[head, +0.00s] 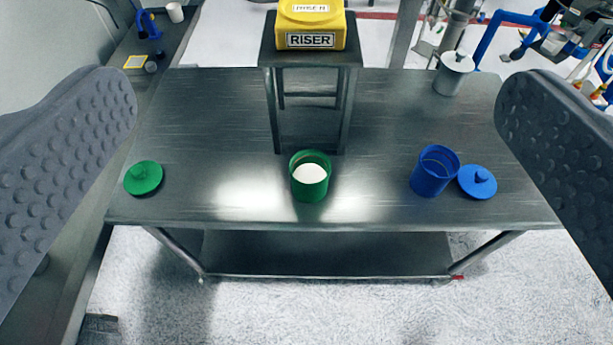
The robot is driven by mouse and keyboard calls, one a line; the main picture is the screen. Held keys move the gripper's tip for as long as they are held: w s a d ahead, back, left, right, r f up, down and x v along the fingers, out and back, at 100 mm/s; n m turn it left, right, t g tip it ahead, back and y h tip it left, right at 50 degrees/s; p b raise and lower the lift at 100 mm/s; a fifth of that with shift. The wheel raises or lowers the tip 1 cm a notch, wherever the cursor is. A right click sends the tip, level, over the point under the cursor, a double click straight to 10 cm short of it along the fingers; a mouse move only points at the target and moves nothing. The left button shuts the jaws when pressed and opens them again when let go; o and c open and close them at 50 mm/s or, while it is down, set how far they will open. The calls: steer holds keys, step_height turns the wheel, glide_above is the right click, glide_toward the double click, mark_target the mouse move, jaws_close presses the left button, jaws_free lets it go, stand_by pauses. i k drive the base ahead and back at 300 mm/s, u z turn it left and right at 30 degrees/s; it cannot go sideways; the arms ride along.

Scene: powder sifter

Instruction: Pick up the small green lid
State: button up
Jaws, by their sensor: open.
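The small green lid (143,178) lies flat on the left front part of the metal table, its knob facing up. A green container (311,190) stands upright and open near the front middle of the table, with white powder inside. My gripper (318,135) is open, with one dark, studded finger at each side of the picture. Nothing is between the fingers close up. The lid shows in the gap, just right of the left finger and well beyond it.
On the metal table (405,110), a dark stand bears a yellow block marked RISER (310,27). A blue container (434,171) and blue lid (478,182) are at right. The table is bare around the green lid.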

mark_target(143, 178)
steer(key=u, duration=0.5)
steer(key=i, duration=1.1)
steer(key=z, duration=0.35)
